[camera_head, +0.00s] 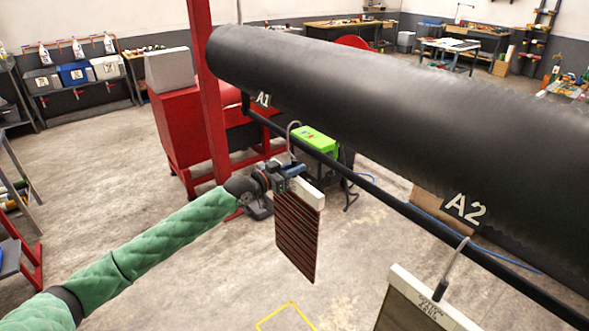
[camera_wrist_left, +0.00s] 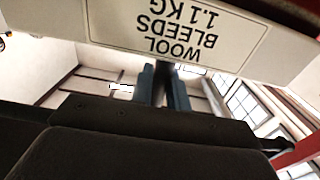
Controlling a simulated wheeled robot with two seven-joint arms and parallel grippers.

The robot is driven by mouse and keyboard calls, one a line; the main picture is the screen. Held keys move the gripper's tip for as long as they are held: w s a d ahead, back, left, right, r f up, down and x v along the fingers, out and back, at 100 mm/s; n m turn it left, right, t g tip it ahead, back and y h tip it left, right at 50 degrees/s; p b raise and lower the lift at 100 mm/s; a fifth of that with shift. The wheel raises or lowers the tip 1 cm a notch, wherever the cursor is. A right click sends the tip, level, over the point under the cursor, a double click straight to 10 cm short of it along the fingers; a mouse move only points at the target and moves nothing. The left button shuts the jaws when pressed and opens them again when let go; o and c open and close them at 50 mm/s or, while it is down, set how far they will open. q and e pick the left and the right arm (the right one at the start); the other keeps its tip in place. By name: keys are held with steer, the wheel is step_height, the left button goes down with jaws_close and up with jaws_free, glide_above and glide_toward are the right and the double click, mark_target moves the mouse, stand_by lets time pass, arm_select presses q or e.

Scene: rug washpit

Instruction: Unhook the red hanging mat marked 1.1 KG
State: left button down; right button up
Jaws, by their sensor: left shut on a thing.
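The red striped mat (camera_head: 297,238) hangs below a white header bar (camera_head: 308,193) with a metal hook (camera_head: 291,130) above it. In the left wrist view the white label (camera_wrist_left: 190,30) reads WOOL BLEEDS 1.1 KG, upside down. My left gripper (camera_head: 290,172) is shut at the top of this mat, around the hook's lower part or the header; its fingers (camera_wrist_left: 165,88) show below the label in the wrist view. The hook's top is by the black rail (camera_head: 375,190) near sign A1 (camera_head: 263,99); I cannot tell whether it still bears on the rail. My right gripper is not in view.
A second, brownish mat (camera_head: 402,312) hangs by its hook near sign A2 (camera_head: 465,208). A large black roller (camera_head: 420,100) runs above the rail. A red post (camera_head: 207,90) stands left of A1. A yellow floor outline (camera_head: 285,318) lies below on open concrete.

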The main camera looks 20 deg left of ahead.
arm_select(q)
steer(key=v, duration=1.5)
stand_by(1.7)
stand_by(0.4)
